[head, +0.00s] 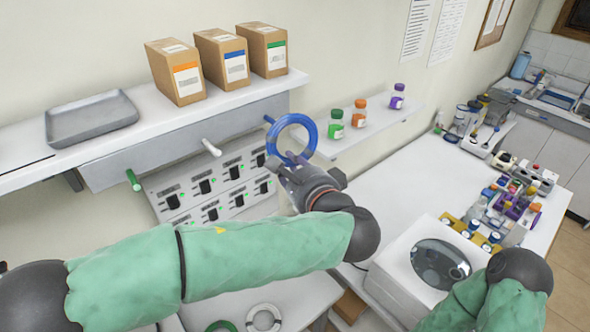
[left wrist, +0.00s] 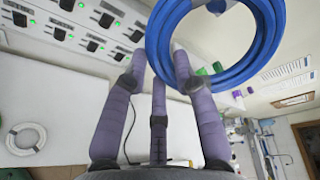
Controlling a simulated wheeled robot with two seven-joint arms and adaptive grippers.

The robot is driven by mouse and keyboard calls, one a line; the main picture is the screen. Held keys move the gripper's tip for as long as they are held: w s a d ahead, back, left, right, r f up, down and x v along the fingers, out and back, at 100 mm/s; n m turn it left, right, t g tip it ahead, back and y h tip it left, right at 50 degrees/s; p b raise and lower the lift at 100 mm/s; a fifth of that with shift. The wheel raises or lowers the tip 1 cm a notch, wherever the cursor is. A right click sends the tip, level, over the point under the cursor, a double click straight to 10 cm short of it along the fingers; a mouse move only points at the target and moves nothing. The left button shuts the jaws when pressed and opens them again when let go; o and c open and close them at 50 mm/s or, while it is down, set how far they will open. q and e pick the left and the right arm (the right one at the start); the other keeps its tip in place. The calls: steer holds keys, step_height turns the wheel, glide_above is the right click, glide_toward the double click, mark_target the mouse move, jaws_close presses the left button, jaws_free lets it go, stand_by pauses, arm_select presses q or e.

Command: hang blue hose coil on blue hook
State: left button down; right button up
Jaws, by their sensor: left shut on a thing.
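The blue hose coil (head: 291,118) is a ring held up in front of the wall, at the right end of the grey hook rail. My left gripper (head: 289,166) is shut on its lower part. The left wrist view shows the coil (left wrist: 157,45) at the fingertips (left wrist: 160,62). The blue hook (head: 268,119) sticks out just left of the coil's upper edge in the head view. Whether the coil touches the hook or goes around it I cannot tell. My right arm shows at the lower right; its gripper is out of view.
A white hook (head: 211,147) and a green hook (head: 133,180) are on the same rail. The switch panel (head: 213,187) is below it. White (head: 263,318) and green (head: 221,326) coils lie on the table. A shelf with bottles (head: 359,114) is close right.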

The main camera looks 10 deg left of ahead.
arm_select(q)
steer(key=shift+w+a+f+b, duration=0.3)
steer(key=shift+w+a, duration=0.2)
steer(key=shift+a, duration=0.1)
steer(key=shift+w+a+f+b, duration=0.15)
steer(key=shift+w+a+b, duration=0.15)
steer(key=shift+w+a, duration=0.25)
steer(key=shift+w+a+f+b, duration=0.3)
steer(key=shift+w+a, duration=0.1)
steer(key=shift+a, duration=0.3)
steer(key=c, duration=0.9)
jaws_free()
steer(key=v, duration=1.2)
